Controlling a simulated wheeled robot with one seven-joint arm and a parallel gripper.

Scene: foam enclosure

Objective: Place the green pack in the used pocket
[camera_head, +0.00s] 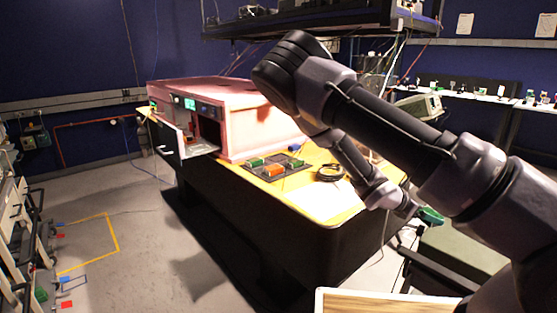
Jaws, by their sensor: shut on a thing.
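My gripper (416,211) is at the right, past the table's right edge and apart from the tabletop. It is shut on a green pack (432,215), which shows at the fingertips. A dark tray (288,176) lies on the yellow tabletop, left of my gripper. Green packs (255,162) and an orange pack (274,171) sit in the tray. I cannot tell which of its pockets is the used pocket. The view is too small to show pocket labels.
A pink foam enclosure (235,95) with an open front stands behind the tray. A coiled black cable (331,173) lies right of the tray. A green-topped seat (463,247) is below my arm. The floor (120,270) at left is mostly clear.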

